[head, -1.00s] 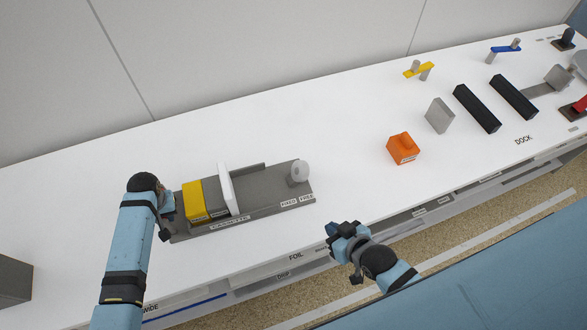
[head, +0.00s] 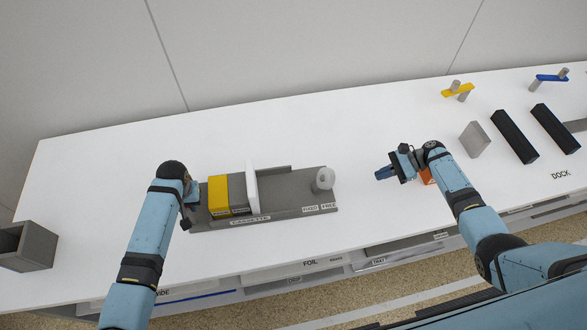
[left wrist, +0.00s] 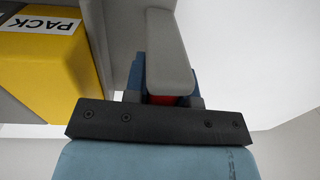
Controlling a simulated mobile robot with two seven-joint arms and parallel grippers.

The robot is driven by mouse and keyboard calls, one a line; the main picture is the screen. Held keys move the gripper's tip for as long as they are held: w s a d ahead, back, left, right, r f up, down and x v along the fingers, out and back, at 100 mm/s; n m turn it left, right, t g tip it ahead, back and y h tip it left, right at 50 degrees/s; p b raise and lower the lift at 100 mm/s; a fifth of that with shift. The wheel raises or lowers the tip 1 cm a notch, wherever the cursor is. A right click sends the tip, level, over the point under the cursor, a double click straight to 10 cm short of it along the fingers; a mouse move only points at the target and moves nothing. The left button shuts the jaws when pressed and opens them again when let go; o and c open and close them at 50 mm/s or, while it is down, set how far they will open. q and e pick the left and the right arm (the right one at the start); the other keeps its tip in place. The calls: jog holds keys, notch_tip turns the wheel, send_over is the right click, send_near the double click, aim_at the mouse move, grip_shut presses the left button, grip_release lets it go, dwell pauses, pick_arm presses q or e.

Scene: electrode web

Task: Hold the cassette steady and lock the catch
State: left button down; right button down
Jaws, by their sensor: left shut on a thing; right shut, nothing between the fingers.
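The grey cassette (head: 275,212) lies on the white bench at centre left. It bears a yellow block (head: 218,196), grey blocks, and an upright white plate (head: 252,187). A pale round knob (head: 325,178) stands at its right end, near labels FIXED and FREE; I cannot tell whether it is the catch. My left gripper (head: 194,193) is at the cassette's left end. In the left wrist view its blue fingers (left wrist: 166,85) are shut on a grey rounded bar (left wrist: 168,50), beside the yellow block marked PACK. My right gripper (head: 384,172) is shut and empty, right of the knob and apart from it.
An orange block (head: 427,176) is partly hidden behind my right arm. A grey plate (head: 475,140), black bars (head: 515,137), a yellow-armed piece (head: 457,90) and a blue-armed piece (head: 552,78) stand right. A grey bin (head: 40,245) is far left. Bench between knob and right gripper is clear.

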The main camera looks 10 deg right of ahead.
jog(key=shift+w+d+r+m+t+y, duration=0.2)
jog(key=shift+r+m+y, duration=0.15)
jog(key=shift+m+y, duration=0.25)
jog(key=shift+w+d+r+m+t+y, duration=0.1)
jog(key=shift+w+d+r+m+y, duration=0.1)
jog(key=shift+r+m+y, duration=0.3)
send_near(334, 178)
jog(key=a+f, duration=0.2)
jog(key=f, duration=0.1)
jog(key=a+f, duration=0.1)
jog(key=f, duration=0.1)
jog(key=shift+w+a, duration=0.1)
jog(key=shift+w, duration=0.2)
jog(key=shift+a+r, duration=0.7)
jog(key=shift+a, duration=0.25)
jog(key=shift+a+r, duration=0.3)
jog(key=shift+a, duration=0.25)
jog(key=shift+w+a+r, duration=0.1)
jog(key=shift+a+r, duration=0.05)
jog(key=shift+r, duration=0.1)
